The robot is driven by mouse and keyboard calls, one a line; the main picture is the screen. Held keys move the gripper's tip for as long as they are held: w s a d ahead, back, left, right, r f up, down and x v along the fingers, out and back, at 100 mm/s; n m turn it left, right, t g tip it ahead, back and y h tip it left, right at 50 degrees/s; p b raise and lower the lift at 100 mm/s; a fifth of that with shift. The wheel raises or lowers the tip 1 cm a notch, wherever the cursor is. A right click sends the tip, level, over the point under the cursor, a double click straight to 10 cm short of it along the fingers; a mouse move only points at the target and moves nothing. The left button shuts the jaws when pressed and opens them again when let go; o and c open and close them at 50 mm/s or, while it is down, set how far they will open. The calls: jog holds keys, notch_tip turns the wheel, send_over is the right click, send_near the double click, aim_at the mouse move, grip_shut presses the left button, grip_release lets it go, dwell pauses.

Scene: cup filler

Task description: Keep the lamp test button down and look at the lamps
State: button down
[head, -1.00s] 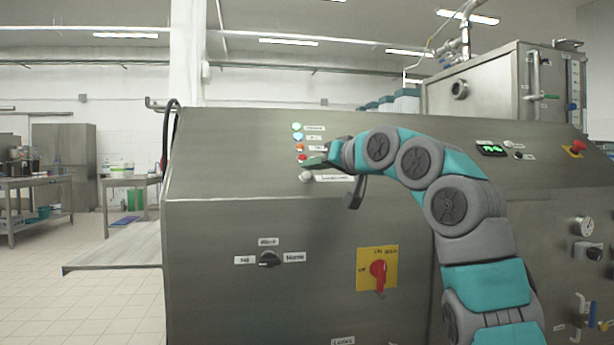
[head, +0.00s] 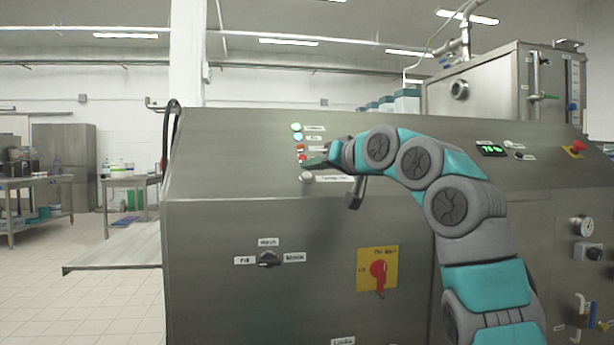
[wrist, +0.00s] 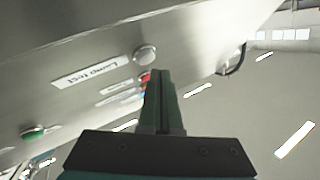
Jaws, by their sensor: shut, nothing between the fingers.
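The lamp test button (head: 307,177) is a pale round knob on the sloped panel, beside its label. In the wrist view the button (wrist: 145,54) shows uncovered next to the "Lamp test" label (wrist: 90,72). My gripper (head: 308,162) is shut and empty, its tips just above the button in the head view and not on it. In the wrist view the fingertips (wrist: 160,74) lie close beside the button.
Below on the front face are a black selector knob (head: 268,259) and a red switch on a yellow plate (head: 378,270). A green display (head: 491,149) and a red knob (head: 576,147) sit to the right. The panel left of the lamps is clear.

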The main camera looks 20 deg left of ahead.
jog(key=shift+f, duration=0.1)
dwell(0.6)
jog(key=shift+w+a+f, duration=0.15)
jog(key=shift+w+f, duration=0.05)
jog(key=shift+w, duration=0.05)
jog(key=shift+w+a+f, duration=0.15)
jog(key=shift+w+f, duration=0.15)
jog(key=shift+f, duration=0.1)
dwell(1.1)
jog(key=shift+s+r, duration=0.1)
jog(key=shift+s+d+r, duration=0.25)
jog(key=shift+s+r, duration=0.2)
jog(key=shift+r, duration=0.05)
jog(key=shift+r, duration=0.1)
jog(key=shift+s+d+r, duration=0.3)
jog(key=shift+s+r, duration=0.2)
jog(key=shift+r, duration=0.1)
jog(key=shift+s+d+r, duration=0.3)
jog(key=shift+s+r, duration=0.15)
jog(key=shift+r, duration=0.15)
jog(key=shift+s+d+r, duration=0.3)
jog(key=shift+s+r, duration=0.2)
jog(key=shift+r, duration=0.1)
